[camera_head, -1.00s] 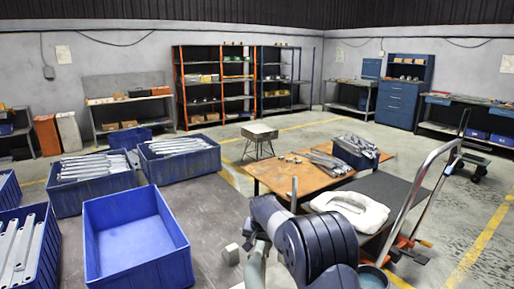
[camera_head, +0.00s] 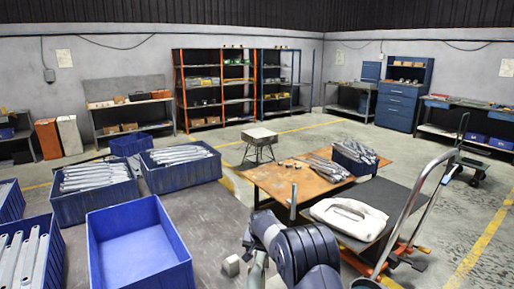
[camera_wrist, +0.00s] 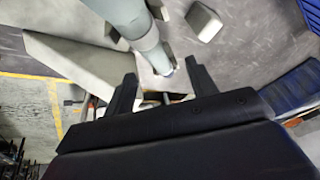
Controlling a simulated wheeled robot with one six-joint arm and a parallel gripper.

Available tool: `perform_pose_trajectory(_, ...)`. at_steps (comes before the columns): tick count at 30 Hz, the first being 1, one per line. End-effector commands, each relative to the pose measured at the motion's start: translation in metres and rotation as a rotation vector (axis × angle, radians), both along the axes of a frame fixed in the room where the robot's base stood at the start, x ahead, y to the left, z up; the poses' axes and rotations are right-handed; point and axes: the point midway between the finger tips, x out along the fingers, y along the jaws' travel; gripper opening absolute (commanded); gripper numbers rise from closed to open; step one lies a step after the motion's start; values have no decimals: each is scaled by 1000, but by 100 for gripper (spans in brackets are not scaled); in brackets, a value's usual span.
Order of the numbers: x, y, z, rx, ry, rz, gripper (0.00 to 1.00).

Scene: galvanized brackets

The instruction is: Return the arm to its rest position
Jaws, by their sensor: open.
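In the wrist view my gripper (camera_wrist: 161,70) shows two dark fingers spread apart, with nothing held between them. Beyond the fingers are a pale grey-blue cylindrical link of mine and grey floor. In the head view my dark, ribbed arm is folded at the bottom centre, in front of the orange-brown table (camera_head: 290,178). The gripper's fingers cannot be made out in that view.
An empty blue bin (camera_head: 138,245) stands at front left. Other blue bins (camera_head: 185,165) hold galvanized brackets. More brackets (camera_head: 328,168) lie on the table. A trolley with a chrome handle (camera_head: 420,195) carries a white pad (camera_head: 348,216) at right.

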Motion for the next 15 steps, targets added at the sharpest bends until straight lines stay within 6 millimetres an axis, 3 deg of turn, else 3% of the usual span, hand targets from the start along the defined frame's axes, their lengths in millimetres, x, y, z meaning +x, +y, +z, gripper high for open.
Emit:
perform_pose_trajectory(1, 0, 0, 16, 1, -2, 0, 54)
perform_pose_trajectory(5, 0, 0, 43, 1, -1, 0, 54)
perform_pose_trajectory(15, -46, -28, 15, -41, 85, 60, 54)
